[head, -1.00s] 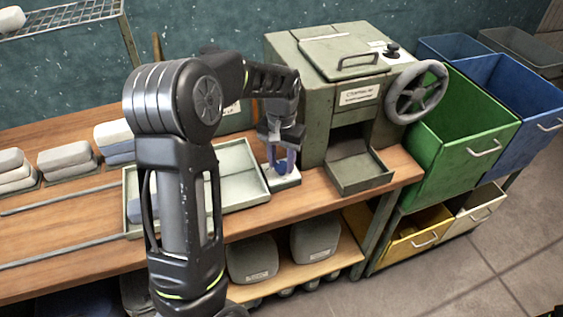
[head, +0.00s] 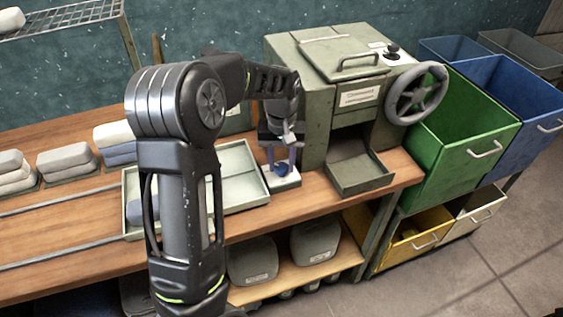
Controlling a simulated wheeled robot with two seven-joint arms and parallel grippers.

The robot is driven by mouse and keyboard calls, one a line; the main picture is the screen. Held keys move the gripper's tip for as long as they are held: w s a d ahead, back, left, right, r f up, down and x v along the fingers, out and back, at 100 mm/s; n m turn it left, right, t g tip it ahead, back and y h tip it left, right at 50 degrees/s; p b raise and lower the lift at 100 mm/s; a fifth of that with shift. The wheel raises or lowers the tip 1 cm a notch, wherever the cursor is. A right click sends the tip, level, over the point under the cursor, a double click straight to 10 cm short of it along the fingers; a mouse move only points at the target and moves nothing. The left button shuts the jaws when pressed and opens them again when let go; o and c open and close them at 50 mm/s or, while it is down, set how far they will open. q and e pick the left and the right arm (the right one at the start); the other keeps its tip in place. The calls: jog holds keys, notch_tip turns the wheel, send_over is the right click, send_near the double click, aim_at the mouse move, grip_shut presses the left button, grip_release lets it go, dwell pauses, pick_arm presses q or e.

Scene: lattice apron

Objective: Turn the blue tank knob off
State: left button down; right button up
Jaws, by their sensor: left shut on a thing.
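The blue knob (head: 283,170) sits on a small pale base (head: 284,182) on the wooden workbench, just left of the green-grey machine. My left arm comes in from the left and reaches over to it. My left gripper (head: 282,165) points down with its fingers around the knob, shut on it. The fingers hide part of the knob, so its exact turn angle is hard to tell. My right gripper is not in view.
The machine (head: 315,110) with a handwheel (head: 417,93) and open chute stands right of the knob. A shallow green tray (head: 240,170) lies to its left. Folded cloth stacks (head: 67,157) sit further left. Green (head: 470,130) and blue (head: 515,95) bins stand at the right.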

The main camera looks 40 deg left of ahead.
aim_at(282, 166)
pick_arm(q)
jog(key=c, duration=0.9)
grip_release()
jog(key=shift+r, duration=0.1)
notch_tip(282, 166, up, 8)
jog(key=shift+f+b, duration=0.2)
jog(key=shift+b, duration=0.25)
